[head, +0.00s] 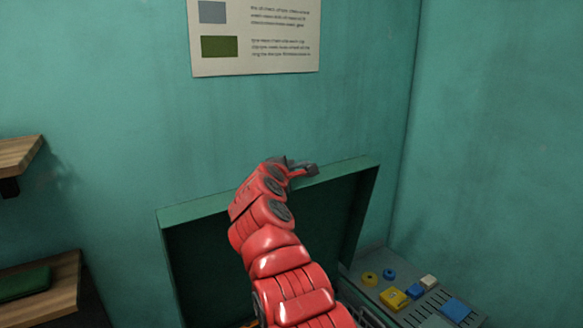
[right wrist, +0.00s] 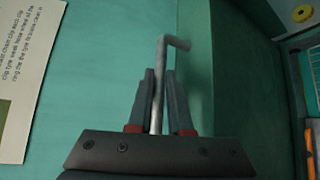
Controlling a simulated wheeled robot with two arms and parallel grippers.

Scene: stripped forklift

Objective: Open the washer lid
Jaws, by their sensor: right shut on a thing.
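The washer lid (head: 205,255) is a teal panel with a raised rim and a dark inner face. It stands steeply raised in front of the wall in the head view. My red right arm reaches up across it, and my right gripper (head: 303,170) is at its top edge. In the right wrist view, the two fingers of my right gripper (right wrist: 158,88) are closed around a thin grey metal handle (right wrist: 161,55) with a bent end. The handle's lower part lies between the fingers. My left gripper is not in view. My arm hides part of the lid's inner face.
A teal wall with a printed poster (head: 256,38) is behind the lid. Wooden shelves (head: 40,290) stand at the left, the lower one with a green item. At the lower right is a grey panel (head: 375,290) with yellow and blue pieces, close to the side wall.

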